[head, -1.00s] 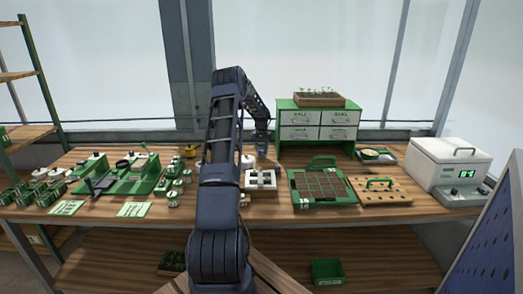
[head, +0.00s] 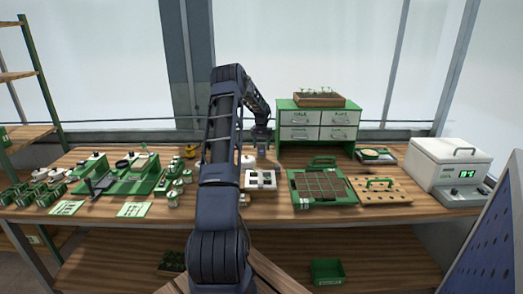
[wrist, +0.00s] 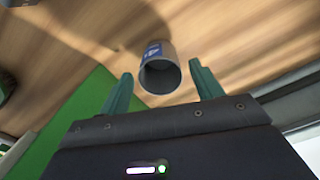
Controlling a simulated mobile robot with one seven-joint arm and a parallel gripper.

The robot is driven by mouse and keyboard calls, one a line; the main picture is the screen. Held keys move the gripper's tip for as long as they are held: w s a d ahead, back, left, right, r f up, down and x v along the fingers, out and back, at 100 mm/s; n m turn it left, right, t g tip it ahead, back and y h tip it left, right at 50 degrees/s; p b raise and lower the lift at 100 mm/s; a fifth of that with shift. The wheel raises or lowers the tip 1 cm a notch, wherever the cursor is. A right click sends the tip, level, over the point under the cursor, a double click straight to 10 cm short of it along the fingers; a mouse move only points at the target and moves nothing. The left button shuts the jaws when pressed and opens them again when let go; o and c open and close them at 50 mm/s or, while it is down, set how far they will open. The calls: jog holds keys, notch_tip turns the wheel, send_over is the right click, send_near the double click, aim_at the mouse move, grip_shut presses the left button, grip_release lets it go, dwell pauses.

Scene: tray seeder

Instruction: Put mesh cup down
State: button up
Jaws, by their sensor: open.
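The mesh cup (wrist: 158,72) is a small grey cup with a blue label, in the middle of the wrist view. Its round open mouth faces the camera, and wood tabletop shows around it. My gripper (wrist: 161,78) is open, with one green finger on each side of the cup and a visible gap to each. In the head view my gripper (head: 261,134) is over the back of the bench, left of the drawer cabinet. The cup is too small there to make out clearly, and its base is hidden in the wrist view.
The green drawer cabinet (head: 284,115) stands just right of my gripper. A white block (head: 260,186), a green gridded tray (head: 293,188) and a holed wooden board (head: 400,197) lie in front. A green seeder stand (head: 120,187) and several small tins are left.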

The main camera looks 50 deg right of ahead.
notch_tip(320, 180, up, 9)
jog(key=w+a+r+n+t, duration=0.1)
jog(key=w+a+r+n, duration=0.1)
jog(key=a+r, duration=0.65)
jog(key=w+a+r+n, duration=0.15)
jog(key=a+r, duration=0.45)
jog(key=a, duration=0.6)
jog(key=s+a+r+n+t, duration=0.15)
jog(key=a+r, duration=0.25)
jog(key=a, duration=0.6)
jog(key=s+a+r+n, duration=0.1)
jog(key=s+a+r, duration=0.25)
jog(key=a, duration=0.65)
jog(key=s+a+r+n, duration=0.1)
jog(key=s+a+n, duration=0.1)
jog(key=s+a, duration=0.6)
jog(key=s+a+r+n, duration=0.2)
jog(key=s+a, duration=0.2)
jog(key=a, duration=0.7)
jog(key=s+a+f+n+t, duration=0.1)
jog(key=s+a+f, duration=0.1)
jog(key=s+a, duration=0.3)
jog(key=s+a+f+n+t, duration=0.1)
jog(key=s+a+f+n, duration=0.1)
jog(key=s, duration=0.7)
jog(key=a+f, duration=0.1)
jog(key=a, duration=0.1)
jog(key=shift+s+a+f+n, duration=0.15)
jog(key=shift+a+f+n, duration=0.15)
jog(key=shift+a+f, duration=0.05)
